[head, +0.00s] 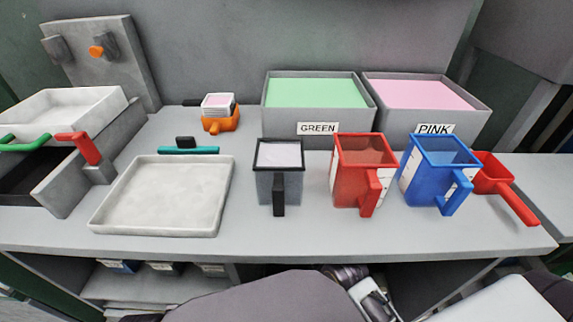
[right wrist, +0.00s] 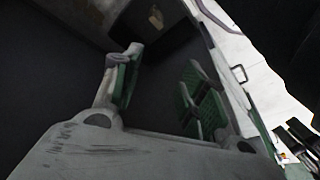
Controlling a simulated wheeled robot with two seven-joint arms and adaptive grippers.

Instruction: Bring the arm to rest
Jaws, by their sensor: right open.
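My right gripper (right wrist: 166,85) shows in the right wrist view, its two green-padded fingers spread apart with nothing between them. It is not over the worktop; the wrist view shows only a dark area and some pale surfaces beyond the fingers. Parts of my own body show along the bottom edge of the head view, below the worktop's front edge. My left gripper is in neither view.
The grey worktop (head: 310,236) holds a pale tray (head: 160,195), a dark jug (head: 265,186), a red jug (head: 350,183), a blue jug (head: 425,186), a red scoop (head: 492,176), a green-filled bin (head: 310,128) and a pink-filled bin (head: 470,113). A press (head: 110,60) stands left. The front strip is clear.

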